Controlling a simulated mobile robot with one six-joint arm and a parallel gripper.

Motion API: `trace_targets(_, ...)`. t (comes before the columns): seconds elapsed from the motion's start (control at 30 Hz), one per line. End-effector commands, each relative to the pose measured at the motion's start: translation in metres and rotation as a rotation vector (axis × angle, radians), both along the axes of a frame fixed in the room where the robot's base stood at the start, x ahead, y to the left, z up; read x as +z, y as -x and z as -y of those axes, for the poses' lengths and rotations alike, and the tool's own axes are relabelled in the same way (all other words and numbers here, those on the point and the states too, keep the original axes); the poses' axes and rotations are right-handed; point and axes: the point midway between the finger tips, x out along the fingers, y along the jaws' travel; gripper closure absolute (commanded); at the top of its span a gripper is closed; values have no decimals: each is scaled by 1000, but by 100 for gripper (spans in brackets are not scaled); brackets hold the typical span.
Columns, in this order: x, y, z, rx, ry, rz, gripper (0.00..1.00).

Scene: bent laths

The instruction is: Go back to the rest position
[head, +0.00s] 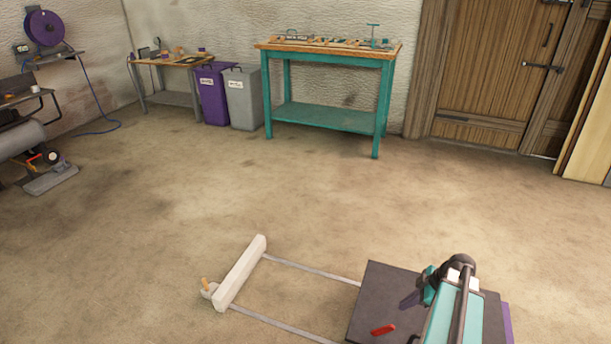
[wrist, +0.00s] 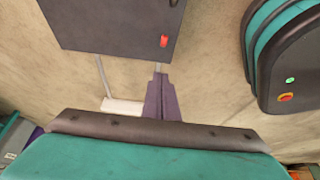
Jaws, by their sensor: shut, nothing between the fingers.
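My gripper (wrist: 160,76) shows in the wrist view as two dark purple-grey fingers lying together, shut with nothing between them. In the head view my gripper (head: 405,303) is a small dark shape beside my teal arm at the lower right, over a dark flat top. My arm is folded close in, and the gripper touches nothing that I can make out.
A white beam (head: 241,272) on two thin rails lies ahead of the dark top. A teal workbench (head: 325,118), purple bin (head: 211,94), grey bin (head: 242,97) and small table (head: 167,62) stand at the far wall. The floor between is clear.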

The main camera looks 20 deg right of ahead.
Motion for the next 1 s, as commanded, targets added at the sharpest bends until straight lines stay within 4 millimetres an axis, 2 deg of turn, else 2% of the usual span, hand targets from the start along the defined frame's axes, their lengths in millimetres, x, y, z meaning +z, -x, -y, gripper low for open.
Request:
trace_targets(0.13, 5, -7, -9, 20, 0, 0, 100)
trace_targets(0.27, 9, -17, -29, 61, -8, -7, 100)
trace_targets(0.37, 10, -26, -53, 105, -22, -19, 100)
trace_targets(0.6, 6, -37, -124, 228, -57, -64, 100)
trace_targets(0.77, 2, -34, -170, 313, -72, -105, 100)
trace_targets(1.0, -5, -17, -235, 412, -80, -192, 100)
